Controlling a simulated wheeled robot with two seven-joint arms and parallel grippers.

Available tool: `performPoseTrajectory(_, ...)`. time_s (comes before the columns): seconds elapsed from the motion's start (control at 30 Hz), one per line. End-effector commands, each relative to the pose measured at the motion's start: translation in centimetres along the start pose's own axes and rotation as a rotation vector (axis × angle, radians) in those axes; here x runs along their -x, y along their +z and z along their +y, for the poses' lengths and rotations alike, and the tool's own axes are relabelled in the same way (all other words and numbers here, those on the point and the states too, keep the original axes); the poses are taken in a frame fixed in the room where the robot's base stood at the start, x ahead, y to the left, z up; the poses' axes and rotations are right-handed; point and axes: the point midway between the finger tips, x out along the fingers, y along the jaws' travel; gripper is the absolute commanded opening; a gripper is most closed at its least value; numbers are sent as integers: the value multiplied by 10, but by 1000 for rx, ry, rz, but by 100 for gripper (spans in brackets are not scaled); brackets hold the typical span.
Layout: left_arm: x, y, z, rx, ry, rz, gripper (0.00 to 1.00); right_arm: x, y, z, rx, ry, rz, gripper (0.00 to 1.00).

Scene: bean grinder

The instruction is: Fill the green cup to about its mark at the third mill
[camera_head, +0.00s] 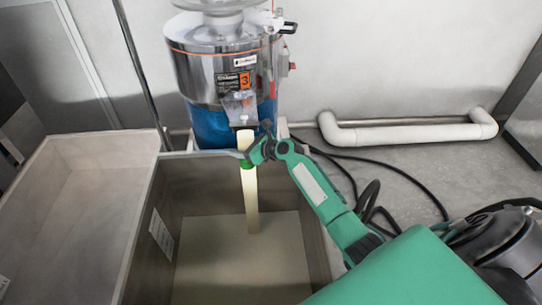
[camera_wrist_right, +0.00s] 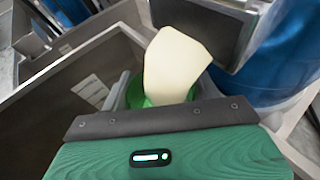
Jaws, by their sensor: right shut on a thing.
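The third mill (camera_head: 222,70), a metal body with an orange "3" label and a blue lower part, stands at the back in the head view. A pale cream stream (camera_head: 250,195) runs from its spout (camera_head: 240,108) down toward the bin floor. My right gripper (camera_head: 257,153) is shut on the green cup (camera_head: 245,164) just under the spout. Most of the cup is hidden by the stream and gripper. In the right wrist view the cream stream (camera_wrist_right: 176,65) meets the green cup (camera_wrist_right: 135,92). The cup's mark and fill level cannot be made out. My left gripper is out of view.
A deep grey bin (camera_head: 146,222) with a pale floor lies below the cup. A lighter tray (camera_head: 75,190) adjoins it at left. Black cables (camera_head: 395,168) and a white pipe (camera_head: 410,133) lie to the right along the wall.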

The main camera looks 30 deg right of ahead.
Motion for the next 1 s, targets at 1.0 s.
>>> performPoseTrajectory(1.0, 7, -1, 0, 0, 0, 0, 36, 48, -17, -36, 0, -1, 1, 40)
